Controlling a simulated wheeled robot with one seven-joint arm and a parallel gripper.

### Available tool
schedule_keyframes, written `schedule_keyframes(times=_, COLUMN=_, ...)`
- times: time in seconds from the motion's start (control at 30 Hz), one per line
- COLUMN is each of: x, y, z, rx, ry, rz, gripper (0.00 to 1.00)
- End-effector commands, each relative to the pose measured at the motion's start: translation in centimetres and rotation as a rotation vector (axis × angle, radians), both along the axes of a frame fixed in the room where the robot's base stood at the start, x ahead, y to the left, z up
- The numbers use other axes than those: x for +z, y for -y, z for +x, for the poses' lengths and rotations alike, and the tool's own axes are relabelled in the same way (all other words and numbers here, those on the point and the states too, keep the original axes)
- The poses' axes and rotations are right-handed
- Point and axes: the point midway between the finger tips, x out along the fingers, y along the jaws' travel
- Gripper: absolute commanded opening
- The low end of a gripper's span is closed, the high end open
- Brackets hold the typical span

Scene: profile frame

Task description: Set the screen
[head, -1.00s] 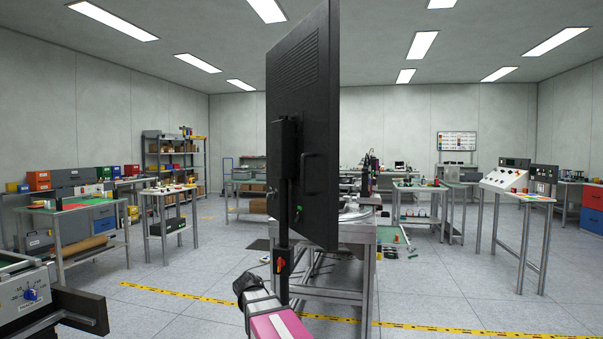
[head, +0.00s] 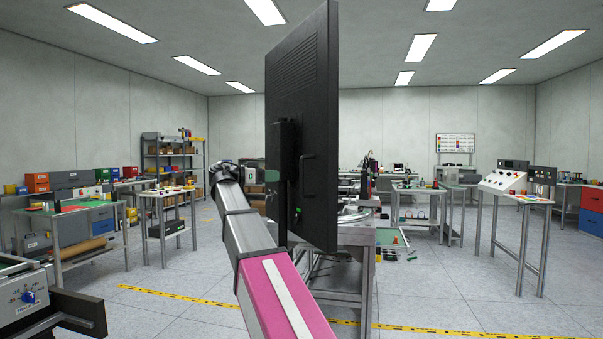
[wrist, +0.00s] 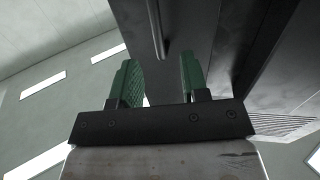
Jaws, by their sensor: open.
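The screen (head: 312,110) is a tall dark panel seen from its back at a steep angle. It hangs on a dark post, with a box-like mount (head: 281,150) behind it. A D-shaped handle (head: 307,170) and a small green part (head: 298,212) are on its back. My gripper (head: 256,174) is just left of the mount, partly hidden by it. In the wrist view its two green fingers (wrist: 158,78) are apart, with nothing clearly held. A thin bar (wrist: 158,30) on a dark part shows beyond the gap; I cannot tell how near.
A metal workbench (head: 350,238) stands behind the screen. Tables stand left (head: 75,212) and right (head: 520,197). A grey control box with a blue knob (head: 28,297) is at the near left. Yellow tape (head: 180,294) crosses the open floor.

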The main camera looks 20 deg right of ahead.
Motion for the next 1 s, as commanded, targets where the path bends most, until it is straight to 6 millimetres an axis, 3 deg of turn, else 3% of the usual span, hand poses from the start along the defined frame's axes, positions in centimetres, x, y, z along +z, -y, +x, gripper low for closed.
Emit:
schedule_keyframes(times=0.1, x=1.5, y=-0.1, z=-0.3, rx=-0.018, ry=0.035, rz=-0.021, gripper=0.41)
schedule_keyframes(times=0.27, x=1.5, y=1.1, z=-0.5, rx=-0.021, ry=0.039, rz=-0.026, gripper=0.41)
schedule_keyframes(times=0.7, x=1.5, y=8.3, z=-1.2, rx=-0.02, ry=0.036, rz=-0.024, gripper=0.41)
schedule_keyframes(times=1.0, x=1.5, y=10.5, z=-1.3, rx=-0.018, ry=0.036, rz=-0.023, gripper=0.41)
